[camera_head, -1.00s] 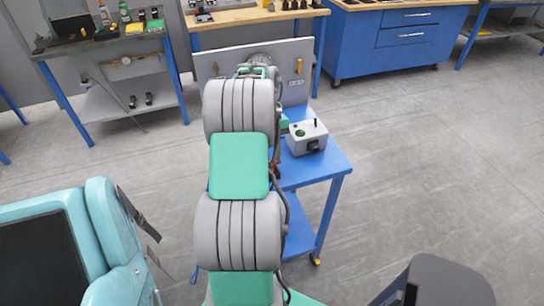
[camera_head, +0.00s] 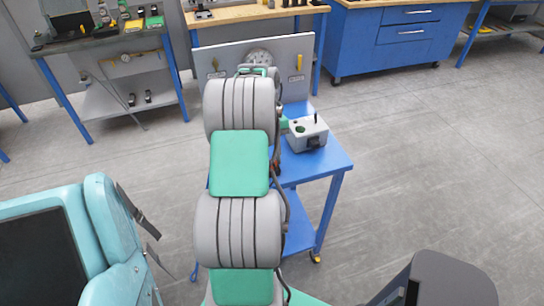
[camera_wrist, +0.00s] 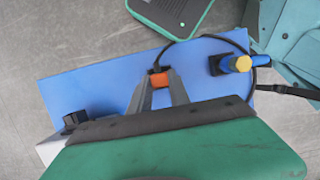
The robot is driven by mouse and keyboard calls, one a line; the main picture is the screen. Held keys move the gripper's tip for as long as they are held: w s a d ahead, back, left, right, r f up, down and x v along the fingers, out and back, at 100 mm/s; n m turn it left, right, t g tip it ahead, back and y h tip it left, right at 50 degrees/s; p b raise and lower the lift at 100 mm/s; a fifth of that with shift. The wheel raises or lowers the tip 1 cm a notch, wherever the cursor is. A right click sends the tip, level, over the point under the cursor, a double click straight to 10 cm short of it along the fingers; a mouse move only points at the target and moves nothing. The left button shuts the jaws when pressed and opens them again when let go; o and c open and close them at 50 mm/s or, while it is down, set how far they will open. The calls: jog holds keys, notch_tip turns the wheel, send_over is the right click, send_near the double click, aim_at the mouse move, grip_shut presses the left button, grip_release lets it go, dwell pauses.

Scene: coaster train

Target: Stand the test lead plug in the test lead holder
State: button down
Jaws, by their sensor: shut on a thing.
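In the wrist view my gripper (camera_wrist: 160,92) is shut on a small orange piece with a black end, which I take to be the test lead plug (camera_wrist: 160,80). A black cable runs from it up and to the right. The plug is over the blue table top (camera_wrist: 100,78). To its right a blue handle with a yellow end (camera_wrist: 238,64) stands at a dark square base (camera_wrist: 215,65). I cannot tell whether that base is the test lead holder. In the head view my arm hides the gripper and plug.
A grey box (camera_head: 308,133) with a green button and black knob stands on the table's right side. A grey upright panel (camera_head: 296,85) with a dial backs the table. A green device (camera_wrist: 178,12) lies beyond the table edge. A turquoise chair-like object (camera_head: 110,235) is at left.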

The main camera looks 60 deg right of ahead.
jog(key=shift+f, duration=0.25)
jog(key=c, duration=1.1)
grip_release()
jog(key=shift+c, duration=0.2)
jog(key=p+v, duration=0.2)
jog(key=v, duration=0.6)
jog(key=shift+f, duration=0.1)
